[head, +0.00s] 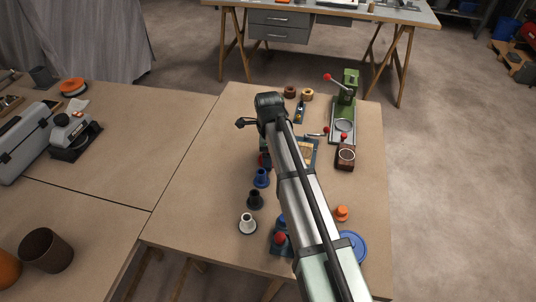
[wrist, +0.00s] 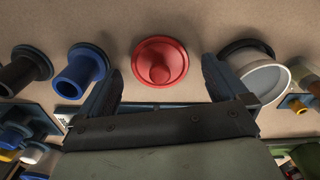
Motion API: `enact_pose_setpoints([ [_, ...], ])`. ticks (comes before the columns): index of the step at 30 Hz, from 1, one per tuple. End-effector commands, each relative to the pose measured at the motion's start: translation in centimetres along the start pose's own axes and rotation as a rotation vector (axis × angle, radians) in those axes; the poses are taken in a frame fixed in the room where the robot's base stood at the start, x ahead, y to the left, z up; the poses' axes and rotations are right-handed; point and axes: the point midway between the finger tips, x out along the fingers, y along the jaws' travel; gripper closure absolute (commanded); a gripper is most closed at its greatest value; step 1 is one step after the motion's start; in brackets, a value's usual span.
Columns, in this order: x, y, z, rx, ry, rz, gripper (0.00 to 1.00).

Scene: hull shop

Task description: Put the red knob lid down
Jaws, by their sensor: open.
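The red knob lid (wrist: 160,62) shows in the wrist view as a round red disc with its knob toward the camera. It appears to rest on the bare tan table, just beyond and between my fingertips. My gripper (wrist: 161,78) is open, one finger on each side of the lid's line, with a visible gap from both. In the head view a small red part (head: 263,160) beside my arm seems to be the same lid, mostly hidden. My gripper (head: 243,123) shows there only in part at the arm's far end.
A blue flanged piece (wrist: 80,70) and a black one (wrist: 25,72) lie left of the lid; a pale bowl-like piece (wrist: 263,80) lies close right. A white flanged piece (head: 247,223) stands nearer. A green press (head: 345,105) stands at right.

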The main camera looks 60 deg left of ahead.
Motion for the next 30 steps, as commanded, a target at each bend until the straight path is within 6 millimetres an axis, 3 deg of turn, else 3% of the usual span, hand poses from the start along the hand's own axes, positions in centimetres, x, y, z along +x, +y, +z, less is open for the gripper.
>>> enact_pose_setpoints([
  [18, -9.7, -0.1, 0.0, 0.000, 0.000, -0.001, 0.00],
  [30, -11.2, 0.0, 0.0, 0.000, 0.000, 0.000, 0.00],
])
